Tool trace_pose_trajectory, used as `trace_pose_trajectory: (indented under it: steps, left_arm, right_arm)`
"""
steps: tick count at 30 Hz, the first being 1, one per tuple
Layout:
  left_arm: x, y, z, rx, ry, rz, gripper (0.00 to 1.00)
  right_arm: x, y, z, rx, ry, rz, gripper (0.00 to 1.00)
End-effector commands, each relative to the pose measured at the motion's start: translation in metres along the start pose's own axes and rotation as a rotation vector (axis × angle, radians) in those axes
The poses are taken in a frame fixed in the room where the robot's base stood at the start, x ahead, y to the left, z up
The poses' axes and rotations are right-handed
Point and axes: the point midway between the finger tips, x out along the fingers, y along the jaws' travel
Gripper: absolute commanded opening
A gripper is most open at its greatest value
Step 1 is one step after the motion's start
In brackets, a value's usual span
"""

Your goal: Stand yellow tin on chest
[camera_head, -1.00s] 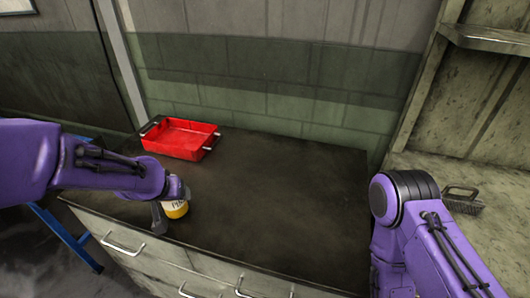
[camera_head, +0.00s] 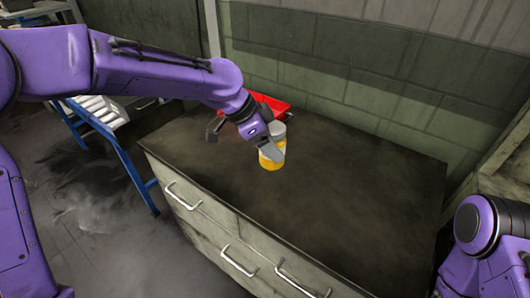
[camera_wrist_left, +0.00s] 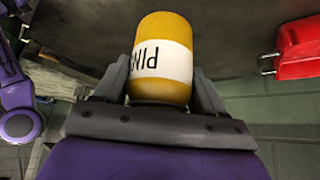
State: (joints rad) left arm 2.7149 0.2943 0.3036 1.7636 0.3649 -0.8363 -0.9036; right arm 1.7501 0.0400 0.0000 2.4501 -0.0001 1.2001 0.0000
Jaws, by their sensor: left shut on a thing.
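The yellow tin (camera_head: 270,163) has a white label band with dark letters. My left gripper (camera_head: 273,147) is shut on it, over the dark top of the grey chest of drawers (camera_head: 340,190). In the left wrist view the tin (camera_wrist_left: 165,28) sits between the two grey fingers of the gripper (camera_wrist_left: 163,82), its label facing the camera. I cannot tell whether its base touches the chest top. My right arm shows at the right edge, but its gripper is out of view.
A green block wall (camera_head: 330,75) rises behind. The chest's middle and right are clear.

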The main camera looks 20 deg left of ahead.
Motion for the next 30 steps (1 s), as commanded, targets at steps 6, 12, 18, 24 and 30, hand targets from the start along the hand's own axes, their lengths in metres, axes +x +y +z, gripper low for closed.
trace_pose_trajectory:
  steps: [6, 12, 18, 24, 30]
  left_arm:
    - [0.028, -0.042, 0.036, -0.004, -0.001, 0.001, 0.32]
    - [0.041, -0.057, 0.052, -0.002, -0.001, -0.001, 0.32]
    - [0.067, -0.06, 0.07, -0.003, -0.002, 0.0, 0.32]
    - [0.069, -0.06, 0.071, 0.0, 0.0, -0.002, 0.32]
    - [0.071, -0.059, 0.072, -0.001, -0.001, -0.002, 0.9]
  right_arm:
    - [-0.008, 0.001, -0.003, 0.0, 0.0, 0.0, 0.43]
    - [-0.01, 0.001, -0.004, 0.0, 0.0, 0.0, 0.43]
    - [-0.011, 0.001, -0.005, 0.0, 0.0, 0.0, 0.43]
    - [-0.011, 0.001, -0.005, 0.0, 0.0, 0.0, 0.43]
    - [-0.01, 0.001, -0.004, 0.0, 0.0, 0.0, 0.43]
